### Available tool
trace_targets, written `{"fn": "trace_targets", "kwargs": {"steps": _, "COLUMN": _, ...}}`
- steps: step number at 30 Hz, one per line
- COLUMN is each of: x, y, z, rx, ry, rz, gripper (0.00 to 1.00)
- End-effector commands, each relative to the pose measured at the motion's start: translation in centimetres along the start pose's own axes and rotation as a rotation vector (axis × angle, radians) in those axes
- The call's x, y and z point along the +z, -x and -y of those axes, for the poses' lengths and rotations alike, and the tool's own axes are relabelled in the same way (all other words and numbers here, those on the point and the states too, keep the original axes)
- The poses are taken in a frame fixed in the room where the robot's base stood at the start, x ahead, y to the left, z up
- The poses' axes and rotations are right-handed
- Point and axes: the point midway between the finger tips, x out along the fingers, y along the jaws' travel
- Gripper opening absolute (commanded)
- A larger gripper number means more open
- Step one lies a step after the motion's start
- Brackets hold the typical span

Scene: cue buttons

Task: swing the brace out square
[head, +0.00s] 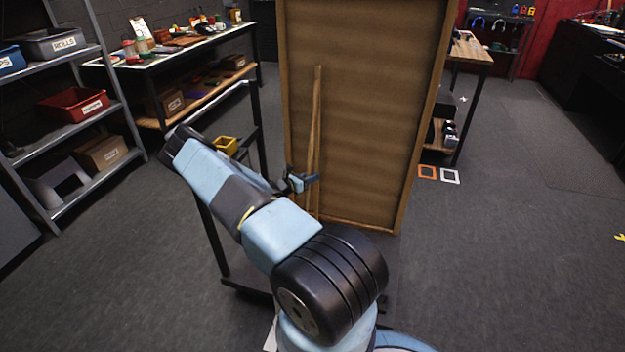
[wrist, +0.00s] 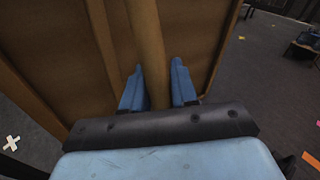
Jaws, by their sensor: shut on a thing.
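The brace (head: 315,115) is a long, narrow wooden strip. It stands nearly upright against or close in front of a tall brown framed panel (head: 375,110); I cannot tell the exact angle between them. My gripper (head: 303,180) is at the lower part of the brace. In the wrist view the brace (wrist: 147,45) runs between the two blue fingers of my gripper (wrist: 158,88), which are shut on it. The panel (wrist: 190,45) shows behind it. The foot of the brace is partly hidden by my arm in the head view.
A shelf unit with bins (head: 75,130) stands at left, and a cluttered workbench (head: 175,48) at back left. Another table (head: 470,55) is behind the panel at right. Orange (head: 427,172) and white (head: 450,176) squares mark the floor. The floor at right (head: 520,240) is clear.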

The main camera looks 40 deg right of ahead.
Motion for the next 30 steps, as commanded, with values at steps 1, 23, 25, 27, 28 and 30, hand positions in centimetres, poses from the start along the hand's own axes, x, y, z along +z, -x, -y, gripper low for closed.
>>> {"fn": "trace_targets", "kwargs": {"steps": 1, "x": -0.1, "y": 0.1, "z": 0.1, "rx": -0.002, "ry": -0.001, "rz": -0.001, "gripper": 0.00}}
{"fn": "trace_targets", "kwargs": {"steps": 23, "x": 2.6, "y": 0.3, "z": 0.8, "rx": -0.002, "ry": -0.001, "rz": 0.000, "gripper": 0.48}}
{"fn": "trace_targets", "kwargs": {"steps": 25, "x": 3.5, "y": 0.8, "z": 1.7, "rx": -0.002, "ry": 0.003, "rz": 0.000, "gripper": 0.48}}
{"fn": "trace_targets", "kwargs": {"steps": 27, "x": 4.4, "y": 1.3, "z": 2.7, "rx": -0.003, "ry": 0.003, "rz": 0.001, "gripper": 0.48}}
{"fn": "trace_targets", "kwargs": {"steps": 28, "x": 4.7, "y": 1.5, "z": 3.2, "rx": -0.003, "ry": 0.003, "rz": 0.001, "gripper": 0.48}}
{"fn": "trace_targets", "kwargs": {"steps": 30, "x": 5.7, "y": 2.1, "z": 4.2, "rx": -0.004, "ry": 0.001, "rz": 0.002, "gripper": 0.48}}
